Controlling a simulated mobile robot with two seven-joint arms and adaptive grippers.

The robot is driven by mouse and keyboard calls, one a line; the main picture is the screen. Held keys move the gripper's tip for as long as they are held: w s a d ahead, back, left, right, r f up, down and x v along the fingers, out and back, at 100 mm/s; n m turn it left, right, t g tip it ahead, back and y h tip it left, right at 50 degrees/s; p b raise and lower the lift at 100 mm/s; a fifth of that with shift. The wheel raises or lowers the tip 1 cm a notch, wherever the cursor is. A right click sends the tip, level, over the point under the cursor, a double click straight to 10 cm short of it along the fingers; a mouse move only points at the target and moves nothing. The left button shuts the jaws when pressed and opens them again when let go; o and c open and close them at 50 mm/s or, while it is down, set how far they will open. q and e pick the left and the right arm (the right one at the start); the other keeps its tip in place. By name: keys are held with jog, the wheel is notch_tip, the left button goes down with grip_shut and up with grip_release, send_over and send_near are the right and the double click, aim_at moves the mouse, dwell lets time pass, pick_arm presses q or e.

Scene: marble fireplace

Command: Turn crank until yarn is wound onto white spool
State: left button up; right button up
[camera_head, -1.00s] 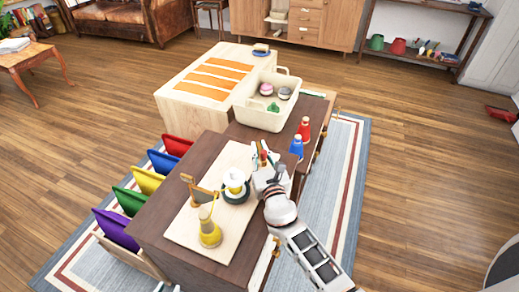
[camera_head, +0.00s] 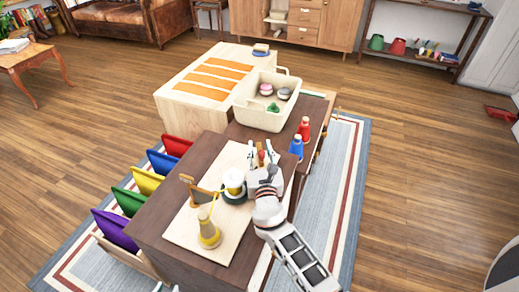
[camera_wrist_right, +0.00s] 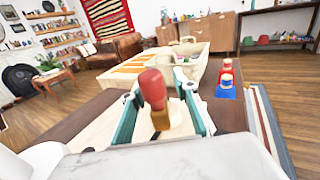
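The white spool (camera_head: 233,178) stands upright on a dark round base on the pale board (camera_head: 185,235), with a yellow band around its middle. A yellow yarn cone (camera_head: 209,236) stands in front of it, beside a wooden post with an arm (camera_head: 190,190). My right gripper (camera_head: 264,151) is right of the spool. In the right wrist view its fingers (camera_wrist_right: 160,94) are spread, with the red-topped crank handle (camera_wrist_right: 152,88) between them; contact is unclear. The crank's lower part is hidden. A small pale part at the bottom edge may be my left gripper (camera_head: 160,287); its fingers cannot be made out.
A cream bin (camera_head: 262,118) with balls stands behind the winder. Blue (camera_head: 297,147) and red (camera_head: 304,129) cones stand right of it. The dark tabletop (camera_head: 165,215) left of the board is bare.

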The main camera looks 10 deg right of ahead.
aim_at(262, 164)
jog(key=shift+s, duration=0.1)
jog(key=shift+s+a, duration=0.25)
jog(key=shift+s, duration=1.6)
jog(key=shift+s+a, duration=0.2)
jog(key=shift+s, duration=1.6)
